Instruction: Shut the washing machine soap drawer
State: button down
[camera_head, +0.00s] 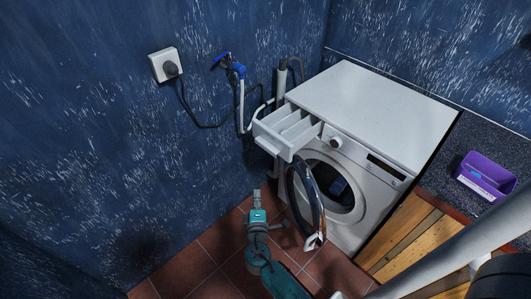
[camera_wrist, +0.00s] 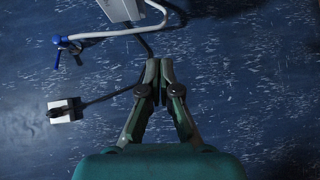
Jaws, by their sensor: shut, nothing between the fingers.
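The white washing machine (camera_head: 375,118) stands against the back wall. Its soap drawer (camera_head: 287,131) is pulled out at the upper left of its front, showing its inner compartments. The round door (camera_head: 304,203) below the drawer hangs open. My gripper (camera_head: 257,193) is in front of and below the drawer, to its left in the picture, apart from it. In the wrist view my gripper (camera_wrist: 161,65) is shut and empty, its fingertips against the blue wall behind. A white piece at the top of the wrist view (camera_wrist: 120,10) appears to be part of the drawer.
A wall socket with a plug (camera_head: 166,66) and a blue tap (camera_head: 231,65) with a white hose are on the left wall. The open door stands close to the right of my gripper. A purple box (camera_head: 484,174) lies on the dark counter at right. Tiled floor is free below.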

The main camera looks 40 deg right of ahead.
jog(key=shift+h, duration=0.7)
jog(key=r+x, duration=0.1)
jog(key=x, duration=0.4)
jog(key=r+x, duration=0.1)
jog(key=x, duration=0.4)
jog(key=r+x, duration=0.1)
jog(key=x, duration=0.4)
jog(key=shift+d+r, duration=0.1)
jog(key=shift+d, duration=1.1)
